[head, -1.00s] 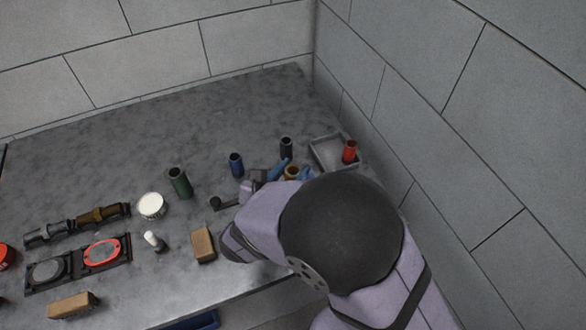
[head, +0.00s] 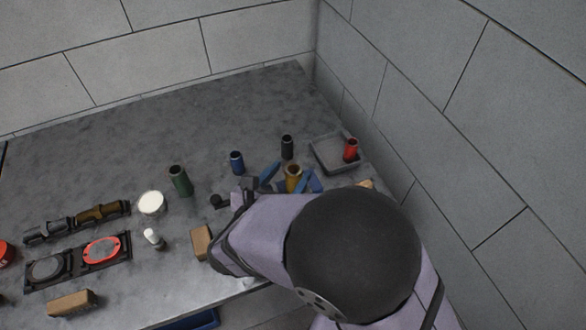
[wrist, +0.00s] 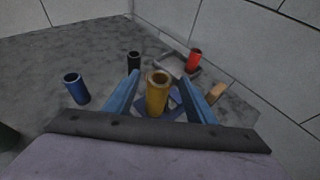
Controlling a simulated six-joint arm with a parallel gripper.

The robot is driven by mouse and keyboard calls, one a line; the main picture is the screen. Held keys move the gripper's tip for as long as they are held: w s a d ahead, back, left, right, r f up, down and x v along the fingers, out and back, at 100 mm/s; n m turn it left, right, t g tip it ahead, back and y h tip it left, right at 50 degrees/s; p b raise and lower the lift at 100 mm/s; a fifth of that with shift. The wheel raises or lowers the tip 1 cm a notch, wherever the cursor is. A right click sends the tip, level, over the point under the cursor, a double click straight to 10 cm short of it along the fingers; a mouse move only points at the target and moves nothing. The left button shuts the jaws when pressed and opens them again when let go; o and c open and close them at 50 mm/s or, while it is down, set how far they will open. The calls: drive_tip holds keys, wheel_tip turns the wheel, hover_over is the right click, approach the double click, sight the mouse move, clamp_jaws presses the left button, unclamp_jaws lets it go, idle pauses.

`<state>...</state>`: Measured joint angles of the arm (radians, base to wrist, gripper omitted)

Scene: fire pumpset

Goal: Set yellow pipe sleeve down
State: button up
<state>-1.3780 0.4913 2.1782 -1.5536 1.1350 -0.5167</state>
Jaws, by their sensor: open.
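My gripper (head: 291,177) is open, with one blue finger on each side of the sleeve. In the wrist view my gripper (wrist: 163,88) shows gaps between the sleeve and both fingers. The sleeve's base is partly hidden in the head view. Some blue shows on the table behind its lower part in the wrist view; I cannot tell what it is.
A blue sleeve (head: 237,162) and a black sleeve (head: 287,147) stand close by. A red sleeve (head: 351,150) stands in a grey tray (head: 324,158) near the right wall. A green sleeve (head: 179,181) stands further left. The back of the table is clear.

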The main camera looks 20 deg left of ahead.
drive_tip(key=v, duration=0.8)
drive_tip(key=shift+s+r+b, duration=0.15)
drive_tip(key=shift+s+b, duration=0.2)
drive_tip(key=shift+b, duration=0.1)
drive_tip(key=w+d+f+m+g+h, duration=0.3)
drive_tip(key=d+m, duration=0.3)
drive_tip(key=d, duration=0.3)
drive_tip(key=w+d+f+m+g+h, duration=0.25)
drive_tip(key=d+m+g, duration=0.2)
drive_tip(key=d, duration=0.55)
drive_tip(key=s+d+f+m+g+y, duration=0.2)
drive_tip(key=d+m, duration=0.5)
drive_tip(key=m, duration=0.5)
drive_tip(key=s+d+f+m+g+y, duration=0.2)
drive_tip(key=d+m, duration=0.5)
drive_tip(key=m, duration=0.6)
drive_tip(key=shift+s+d+g+y, duration=0.25)
drive_tip(key=shift+s+g+y, duration=0.4)
drive_tip(key=shift+g, duration=0.4)
drive_tip(key=shift+w+m, duration=0.1)
drive_tip(key=shift+m, duration=0.15)
